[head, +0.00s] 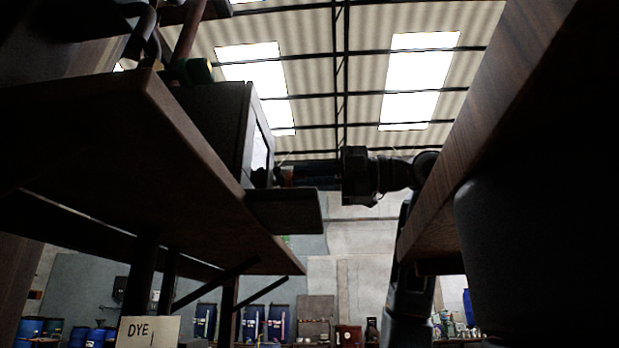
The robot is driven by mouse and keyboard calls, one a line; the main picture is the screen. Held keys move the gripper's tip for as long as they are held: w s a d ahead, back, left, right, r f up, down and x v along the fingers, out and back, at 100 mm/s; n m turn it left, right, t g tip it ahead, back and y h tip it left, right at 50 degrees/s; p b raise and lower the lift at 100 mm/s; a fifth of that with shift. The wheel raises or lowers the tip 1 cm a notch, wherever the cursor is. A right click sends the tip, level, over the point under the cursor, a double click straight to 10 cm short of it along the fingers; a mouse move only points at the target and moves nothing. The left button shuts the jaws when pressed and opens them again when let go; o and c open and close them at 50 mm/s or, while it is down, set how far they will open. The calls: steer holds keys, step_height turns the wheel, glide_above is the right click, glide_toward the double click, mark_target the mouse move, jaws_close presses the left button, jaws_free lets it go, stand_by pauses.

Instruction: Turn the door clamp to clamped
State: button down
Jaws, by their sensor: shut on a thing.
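A dark box-like cabinet (222,125) stands on a raised wooden bench, with a pale door panel (259,150) on its right side. My gripper (292,174) reaches in from the right, level with the lower part of this door. Its fingers are shut on the small dark door clamp (277,177) at the door's lower edge. The clamp is mostly hidden by the fingers and is dim, so its turn angle cannot be told.
The wooden bench (120,180) fills the left, with a dark ledge (285,211) sticking out just below my gripper. Another wooden top (500,130) is close on the right.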

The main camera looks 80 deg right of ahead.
steer(key=c, duration=1.1)
jaws_free()
steer(key=shift+s, duration=0.1)
steer(key=s+b, duration=0.1)
steer(key=s, duration=0.6)
steer(key=shift+s+d, duration=0.25)
steer(key=shift+s, duration=0.05)
